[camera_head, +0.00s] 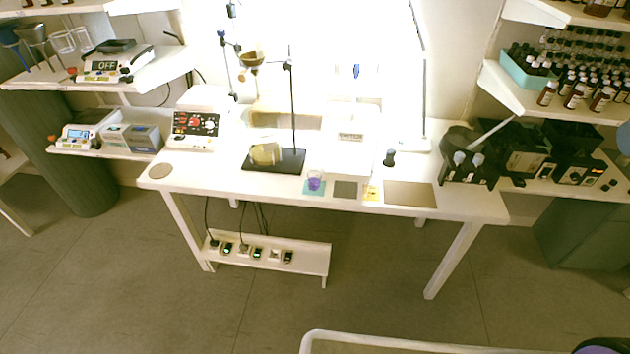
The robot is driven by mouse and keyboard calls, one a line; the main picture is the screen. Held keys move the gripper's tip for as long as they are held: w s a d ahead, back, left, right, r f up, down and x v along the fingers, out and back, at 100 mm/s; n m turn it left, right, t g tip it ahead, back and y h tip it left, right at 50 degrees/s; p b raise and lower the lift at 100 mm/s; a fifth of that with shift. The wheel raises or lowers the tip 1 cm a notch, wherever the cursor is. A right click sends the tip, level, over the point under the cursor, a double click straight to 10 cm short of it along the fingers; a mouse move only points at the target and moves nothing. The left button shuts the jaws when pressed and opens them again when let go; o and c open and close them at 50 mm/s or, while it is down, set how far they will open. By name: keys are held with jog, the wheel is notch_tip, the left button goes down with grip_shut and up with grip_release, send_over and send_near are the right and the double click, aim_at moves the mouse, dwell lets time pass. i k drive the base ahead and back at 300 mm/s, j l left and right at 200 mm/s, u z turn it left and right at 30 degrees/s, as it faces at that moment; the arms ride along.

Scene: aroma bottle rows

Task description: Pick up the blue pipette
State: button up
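A small blue upright object (356,71) shows against the overexposed white area at the back of the white table (390,205). It may be the blue pipette, but it is too small and washed out to be sure. A glass with purple contents (314,182) stands on a teal mat near the table's front edge. My gripper is not in view.
A dark stand base (290,160) with a tall rod, a red-and-black panel device (196,128) and a small black object (389,157) stand on the table. Shelves with brown bottles (575,90) are at right; a lower shelf (300,257) holds several sockets. Grey floor is open in front.

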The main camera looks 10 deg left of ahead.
aim_at(356, 69)
jog(key=i+j, duration=0.45)
jog(key=j, duration=0.15)
jog(key=i+j, duration=0.45)
jog(key=j, duration=0.15)
jog(key=i+j, duration=0.45)
jog(key=j, duration=0.15)
